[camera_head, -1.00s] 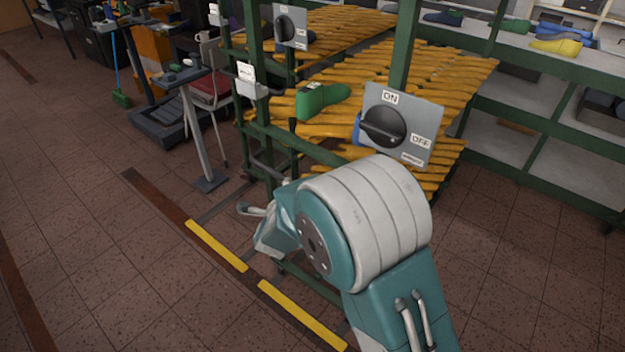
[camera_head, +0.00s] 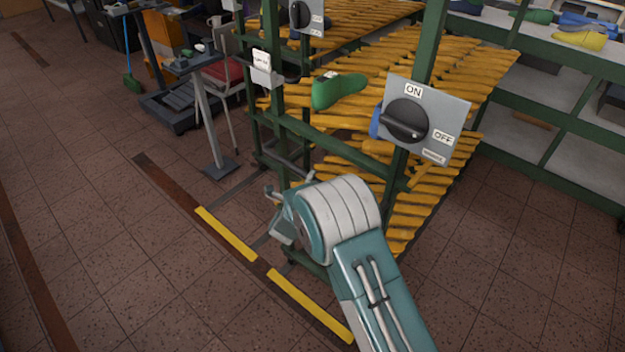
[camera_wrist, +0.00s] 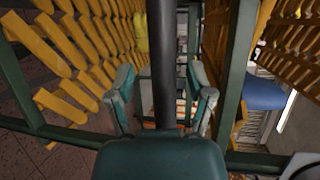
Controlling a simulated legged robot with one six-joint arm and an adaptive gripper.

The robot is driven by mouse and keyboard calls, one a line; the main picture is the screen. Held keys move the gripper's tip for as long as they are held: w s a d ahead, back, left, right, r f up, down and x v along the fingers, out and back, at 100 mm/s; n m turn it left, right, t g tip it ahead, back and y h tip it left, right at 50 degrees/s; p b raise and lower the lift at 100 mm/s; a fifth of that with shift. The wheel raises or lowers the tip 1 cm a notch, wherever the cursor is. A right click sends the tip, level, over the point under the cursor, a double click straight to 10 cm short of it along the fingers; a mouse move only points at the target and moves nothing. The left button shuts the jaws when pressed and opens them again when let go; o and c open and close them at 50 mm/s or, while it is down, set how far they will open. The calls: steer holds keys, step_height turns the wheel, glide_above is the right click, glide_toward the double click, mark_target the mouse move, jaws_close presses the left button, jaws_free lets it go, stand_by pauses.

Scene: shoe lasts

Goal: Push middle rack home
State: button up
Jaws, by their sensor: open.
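A green-framed rack (camera_head: 335,135) with slanted yellow slats stands in front of my arm. A green shoe last (camera_head: 338,90) lies on its upper slats, and a partly hidden blue one (camera_head: 375,122) is behind the ON/OFF plate (camera_head: 420,120). My gripper (camera_head: 273,210) is low at the rack's front left, partly hidden by my wrist. In the wrist view my gripper (camera_wrist: 163,95) is open, its fingers on either side of a dark bar (camera_wrist: 164,65). I cannot tell whether they touch it. I cannot tell for sure which rack is the middle one.
Another slatted rack (camera_head: 350,24) stands behind. Green-framed shelving (camera_head: 560,125) is at the right. A grey stand (camera_head: 205,110) and a red-seated chair (camera_head: 225,72) are at the left. Yellow floor strips (camera_head: 225,233) run along the rack's front; the tiled floor at left is clear.

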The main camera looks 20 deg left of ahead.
steer(key=shift+w+f, duration=0.15)
steer(key=shift+w, duration=0.6)
steer(key=shift+w+d, duration=0.1)
jaws_close()
steer(key=shift+d, duration=0.1)
